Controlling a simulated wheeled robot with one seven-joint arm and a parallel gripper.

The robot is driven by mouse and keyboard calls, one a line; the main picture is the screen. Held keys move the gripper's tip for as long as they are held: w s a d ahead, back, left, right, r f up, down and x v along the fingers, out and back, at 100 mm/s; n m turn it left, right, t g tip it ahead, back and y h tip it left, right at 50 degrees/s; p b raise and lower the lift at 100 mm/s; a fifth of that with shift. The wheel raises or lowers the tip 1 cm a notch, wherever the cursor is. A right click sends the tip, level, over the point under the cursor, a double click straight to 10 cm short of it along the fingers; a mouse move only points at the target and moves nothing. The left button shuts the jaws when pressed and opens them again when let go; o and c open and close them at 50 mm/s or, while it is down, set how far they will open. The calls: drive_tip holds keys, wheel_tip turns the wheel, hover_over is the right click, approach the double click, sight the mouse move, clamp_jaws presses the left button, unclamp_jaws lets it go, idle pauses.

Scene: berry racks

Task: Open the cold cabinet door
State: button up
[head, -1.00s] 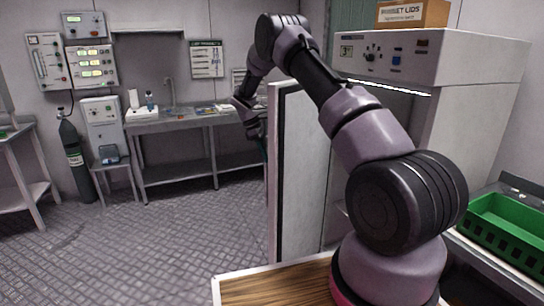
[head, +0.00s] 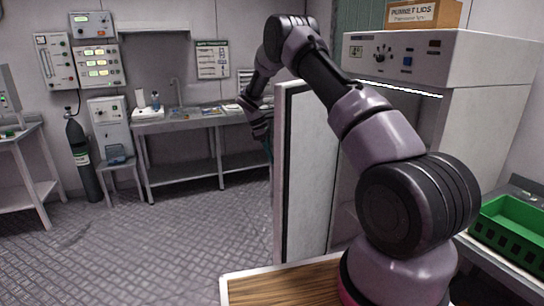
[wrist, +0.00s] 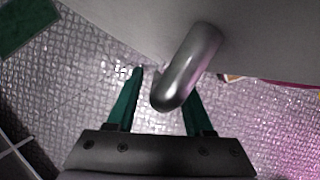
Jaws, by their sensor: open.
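The cold cabinet door (head: 305,170) stands swung out from the cabinet (head: 440,62), with its edge towards me and the lit cabinet front visible behind my arm. My gripper (head: 264,135) is at the door's outer side, partly hidden by the door edge in the head view. In the wrist view its two green fingers (wrist: 164,74) are open, with the grey bar handle (wrist: 187,65) between them. The handle's near end overlaps the gap; I cannot tell whether a finger touches it. The door face (wrist: 260,35) fills the upper right there.
A carton (head: 424,14) sits on top of the cabinet. A green crate (head: 508,228) stands on a bench at right. A wooden-topped surface (head: 280,290) lies near me. The metal bench (head: 190,122) and gas cylinder (head: 80,155) stand at the back wall. The floor left of the door is clear.

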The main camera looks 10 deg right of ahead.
drive_tip(key=v, duration=1)
drive_tip(key=shift+a+r, duration=0.2)
drive_tip(key=shift+r, duration=0.15)
drive_tip(key=shift+w, duration=0.1)
